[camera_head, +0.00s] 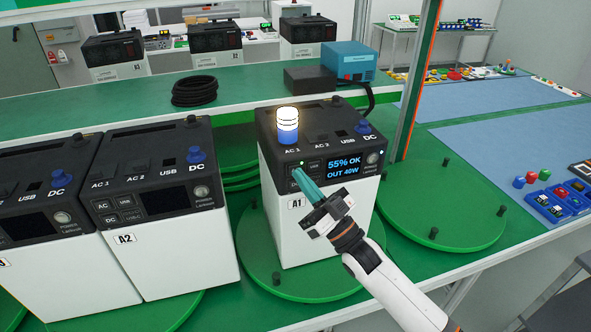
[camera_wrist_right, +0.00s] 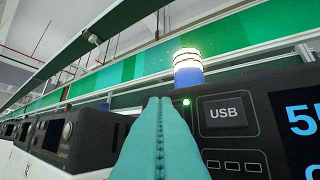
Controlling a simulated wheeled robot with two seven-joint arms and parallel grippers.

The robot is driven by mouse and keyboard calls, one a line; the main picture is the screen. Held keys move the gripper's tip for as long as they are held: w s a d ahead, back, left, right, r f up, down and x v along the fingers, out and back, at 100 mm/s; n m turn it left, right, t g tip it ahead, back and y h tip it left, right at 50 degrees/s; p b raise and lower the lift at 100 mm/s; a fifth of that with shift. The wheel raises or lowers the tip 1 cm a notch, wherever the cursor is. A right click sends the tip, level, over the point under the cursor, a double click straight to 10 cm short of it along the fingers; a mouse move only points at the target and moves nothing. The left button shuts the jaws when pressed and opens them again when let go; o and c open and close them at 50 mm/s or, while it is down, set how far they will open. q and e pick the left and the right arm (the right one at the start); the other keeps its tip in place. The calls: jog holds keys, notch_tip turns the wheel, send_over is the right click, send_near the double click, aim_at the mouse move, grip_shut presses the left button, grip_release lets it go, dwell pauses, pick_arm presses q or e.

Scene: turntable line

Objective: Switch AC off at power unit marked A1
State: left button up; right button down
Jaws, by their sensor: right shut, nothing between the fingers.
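The power unit marked A1 (camera_head: 305,240) has a white body and a black top. Its lit display (camera_head: 344,167) reads "55% OK, OUT 40W". A lamp (camera_head: 288,125) with a blue base glows on its AC 1 socket; it also shows in the wrist view (camera_wrist_right: 187,67). My right gripper (camera_head: 297,172) is shut and empty, its teal fingertips at the button panel left of the display. In the wrist view the fingers (camera_wrist_right: 160,100) cover the AC button area, beside a lit green light (camera_wrist_right: 186,102) and the USB button (camera_wrist_right: 226,112). Contact cannot be told. My left gripper is not in view.
Unit A2 (camera_head: 170,255) stands to the left, its display dark, with another unit (camera_head: 45,265) beyond it. A1 stands on a round green turntable (camera_head: 255,275). An empty turntable (camera_head: 440,215) lies to the right. A green post (camera_head: 411,90) rises behind A1.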

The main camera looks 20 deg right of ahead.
jog(key=shift+w, duration=0.2)
jog(key=shift+s, duration=0.1)
dwell(0.4)
jog(key=shift+s, duration=0.65)
jog(key=shift+p, duration=0.3)
jog(key=s+p, duration=0.1)
jog(key=s, duration=0.4)
jog(key=shift+d+p, duration=0.1)
jog(key=shift+p, duration=0.3)
